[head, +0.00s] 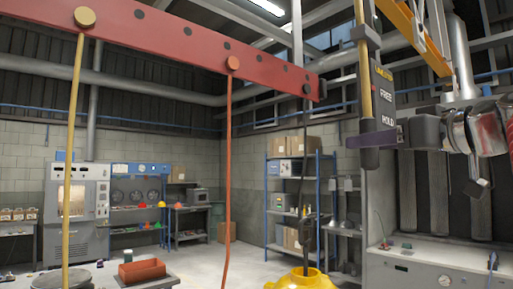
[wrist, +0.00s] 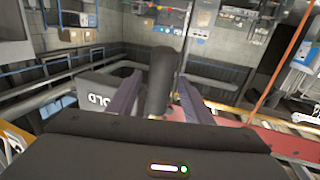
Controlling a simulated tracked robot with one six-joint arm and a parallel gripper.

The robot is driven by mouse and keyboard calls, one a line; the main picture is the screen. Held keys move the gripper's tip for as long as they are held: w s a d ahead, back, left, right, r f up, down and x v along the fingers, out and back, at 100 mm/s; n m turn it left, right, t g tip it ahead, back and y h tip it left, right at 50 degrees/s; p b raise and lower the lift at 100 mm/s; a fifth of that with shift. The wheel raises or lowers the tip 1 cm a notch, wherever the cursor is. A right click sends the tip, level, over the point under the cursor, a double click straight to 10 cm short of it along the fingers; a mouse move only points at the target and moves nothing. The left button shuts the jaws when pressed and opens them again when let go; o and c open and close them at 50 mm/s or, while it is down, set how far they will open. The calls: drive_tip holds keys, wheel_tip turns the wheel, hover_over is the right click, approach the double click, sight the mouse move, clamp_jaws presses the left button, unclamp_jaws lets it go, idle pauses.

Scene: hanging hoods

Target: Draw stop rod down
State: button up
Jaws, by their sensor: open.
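The stop rod (head: 366,85) hangs upright at the right in the head view, a thin yellow rod with a dark collar above and a thick dark grip (head: 369,159) at its lower end. A dark plate (head: 383,97) marked FREE and HOLD stands just right of it. My gripper (head: 372,140) reaches in from the right, and a purple finger crosses in front of the grip. In the wrist view the dark grip (wrist: 161,77) stands between the two spread purple fingers of my gripper (wrist: 158,88). Whether either finger touches it cannot be told.
A red beam (head: 170,35) crosses the upper left, with a yellow rod (head: 73,150) and a red rod (head: 229,160) hanging from it. A yellow hood (head: 297,280) hangs below a dark line. A grey cabinet (head: 430,260) stands at the lower right.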

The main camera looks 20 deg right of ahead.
drive_tip(key=shift+w+a, duration=0.15)
drive_tip(key=shift+w, duration=2.4)
drive_tip(key=shift+c, duration=0.4)
clamp_jaws()
